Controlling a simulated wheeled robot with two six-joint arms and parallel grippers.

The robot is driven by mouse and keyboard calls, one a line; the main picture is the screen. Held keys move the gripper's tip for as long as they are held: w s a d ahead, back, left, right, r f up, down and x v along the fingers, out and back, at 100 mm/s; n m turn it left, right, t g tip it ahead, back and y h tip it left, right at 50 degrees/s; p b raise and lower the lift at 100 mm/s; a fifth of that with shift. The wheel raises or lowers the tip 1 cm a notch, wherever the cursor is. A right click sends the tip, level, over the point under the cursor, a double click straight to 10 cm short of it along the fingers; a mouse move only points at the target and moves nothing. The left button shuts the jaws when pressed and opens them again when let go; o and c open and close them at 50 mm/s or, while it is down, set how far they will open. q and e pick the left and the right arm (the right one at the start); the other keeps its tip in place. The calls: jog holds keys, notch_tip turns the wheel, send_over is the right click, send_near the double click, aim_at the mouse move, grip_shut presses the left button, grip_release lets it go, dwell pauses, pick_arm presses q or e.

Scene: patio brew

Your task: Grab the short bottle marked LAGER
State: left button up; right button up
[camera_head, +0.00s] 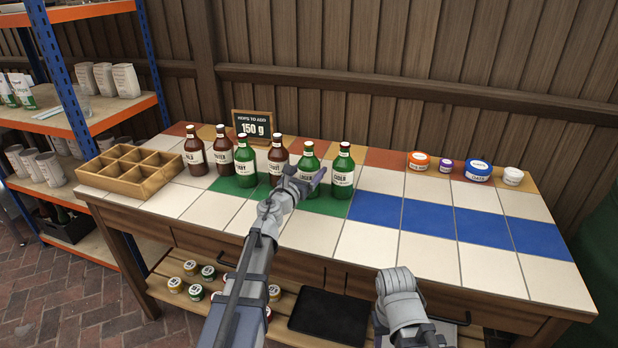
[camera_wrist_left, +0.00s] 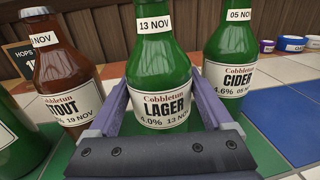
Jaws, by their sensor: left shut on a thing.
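The short green bottle marked LAGER (camera_wrist_left: 162,70) stands upright in the middle of the left wrist view, with its label facing me. In the head view it is the green bottle (camera_head: 308,165) just beyond my left gripper (camera_head: 311,187). The two fingers of my left gripper (camera_wrist_left: 160,100) are closed around the lower body of this bottle, one on each side. The bottle appears to stand on the green tiles. My right arm (camera_head: 400,300) shows at the bottom of the head view, but its fingertips cannot be made out.
A brown STOUT bottle (camera_wrist_left: 66,75) stands left of the lager and a green CIDER bottle (camera_wrist_left: 232,55) right of it. Other bottles stand further left, near a wooden divided crate (camera_head: 130,172). Small tubs (camera_head: 478,171) stand at the back right. The blue tiles (camera_head: 430,217) are clear.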

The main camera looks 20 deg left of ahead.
aim_at(309, 143)
pick_arm(q)
grip_shut()
jog(key=shift+r, duration=0.1)
dwell(0.5)
notch_tip(309, 143, up, 10)
jog(key=p, duration=1)
